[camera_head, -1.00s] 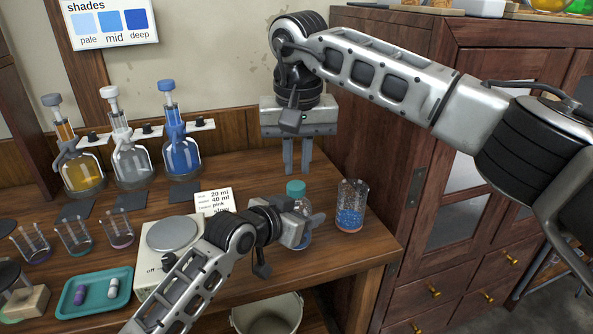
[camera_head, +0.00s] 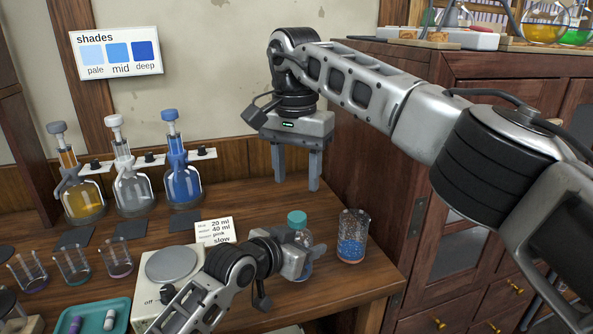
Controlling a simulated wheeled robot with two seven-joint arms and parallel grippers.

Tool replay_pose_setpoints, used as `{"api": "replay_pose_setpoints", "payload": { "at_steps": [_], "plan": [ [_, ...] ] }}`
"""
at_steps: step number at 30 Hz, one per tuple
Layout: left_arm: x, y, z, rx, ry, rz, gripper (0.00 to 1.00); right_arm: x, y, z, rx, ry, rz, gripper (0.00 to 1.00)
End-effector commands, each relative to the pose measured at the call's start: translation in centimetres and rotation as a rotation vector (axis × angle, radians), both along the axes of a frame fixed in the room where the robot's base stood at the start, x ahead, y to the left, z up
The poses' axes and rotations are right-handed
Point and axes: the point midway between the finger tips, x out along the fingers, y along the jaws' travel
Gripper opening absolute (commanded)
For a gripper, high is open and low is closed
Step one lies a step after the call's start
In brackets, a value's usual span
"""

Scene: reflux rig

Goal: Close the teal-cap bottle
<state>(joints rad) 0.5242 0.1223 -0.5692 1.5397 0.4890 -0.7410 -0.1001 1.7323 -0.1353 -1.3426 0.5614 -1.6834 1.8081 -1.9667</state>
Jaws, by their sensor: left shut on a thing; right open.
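The teal-cap bottle (camera_head: 304,238) stands upright near the right end of the bench, with its teal cap (camera_head: 296,218) on top. My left gripper (camera_head: 300,260) is shut on the bottle's body from the left and hides part of it. I cannot tell whether the cap is tight. My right gripper (camera_head: 296,186) is open and empty, pointing down above and behind the bottle, with its two fingers apart. It does not touch the cap.
A glass beaker with blue contents (camera_head: 352,240) stands close to the right of the bottle. A hot plate (camera_head: 172,268), a note card (camera_head: 215,232) and small beakers (camera_head: 115,260) stand left. Several flasks (camera_head: 132,185) line the back. A dark wooden cabinet (camera_head: 440,262) is at the right.

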Motion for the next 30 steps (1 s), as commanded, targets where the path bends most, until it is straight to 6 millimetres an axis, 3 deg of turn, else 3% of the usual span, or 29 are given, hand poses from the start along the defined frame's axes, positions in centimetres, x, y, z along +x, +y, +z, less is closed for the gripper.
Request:
{"api": "replay_pose_setpoints", "payload": {
  "at_steps": [8,21,30],
  "plan": [
    [0.0,0.0,0.2,-0.002,-0.003,0.000,0.00,0.0,0.0,-0.2,0.000,0.000,0.003,0.48],
    [0.0,0.0,0.2,-0.002,-0.003,0.000,0.00,0.1,-0.1,-6.2,0.000,0.002,0.005,0.48],
    [0.0,0.0,0.2,-0.002,-0.003,0.000,0.00,0.2,-0.1,-8.0,-0.001,-0.001,0.004,0.48]
  ]
}}
